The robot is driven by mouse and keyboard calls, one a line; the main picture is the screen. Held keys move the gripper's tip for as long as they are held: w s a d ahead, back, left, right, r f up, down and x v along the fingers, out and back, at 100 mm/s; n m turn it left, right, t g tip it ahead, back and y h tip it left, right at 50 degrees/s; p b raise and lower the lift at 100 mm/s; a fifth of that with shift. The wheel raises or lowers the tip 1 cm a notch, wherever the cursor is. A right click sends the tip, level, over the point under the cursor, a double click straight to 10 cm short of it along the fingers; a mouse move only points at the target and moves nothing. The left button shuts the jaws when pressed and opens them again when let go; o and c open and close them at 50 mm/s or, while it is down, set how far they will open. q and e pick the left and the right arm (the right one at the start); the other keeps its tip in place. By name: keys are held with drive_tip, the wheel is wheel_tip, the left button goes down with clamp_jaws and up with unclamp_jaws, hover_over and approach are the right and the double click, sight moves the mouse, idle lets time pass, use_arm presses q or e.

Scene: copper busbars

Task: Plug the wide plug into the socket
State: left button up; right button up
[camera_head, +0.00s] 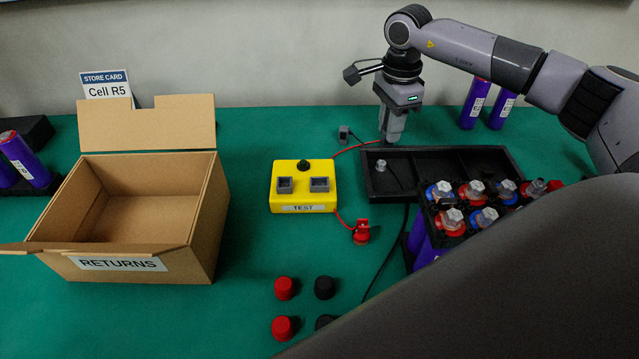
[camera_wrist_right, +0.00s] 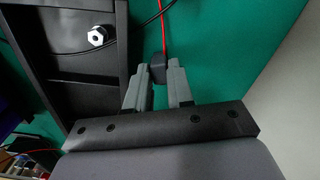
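The yellow test box (camera_head: 304,200) stands left of the tray, with two grey sockets on top: a left one (camera_head: 285,185) and a wider right one (camera_head: 320,184). My right gripper (camera_head: 390,140) is low over the mat at the tray's back-left corner. In the right wrist view its fingers (camera_wrist_right: 160,80) are shut on a small dark plug (camera_wrist_right: 158,72) with a red lead; the fingers partly hide it. A second grey plug (camera_head: 343,133) is on the mat left of the gripper. I cannot tell which plug is wider. My left gripper is not in view.
The black tray (camera_head: 425,155) is right of the box, close to my right gripper. Battery cells with bolts (camera_head: 470,200) crowd its front right. The RETURNS carton (camera_head: 200,225) stands left. A red clip (camera_head: 361,232) and several caps (camera_head: 284,288) lie in front.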

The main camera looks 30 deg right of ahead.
clamp_jaws()
wheel_tip(320, 180, up, 4)
drive_tip(key=p, duration=0.4)
drive_tip(key=shift+r, duration=0.1)
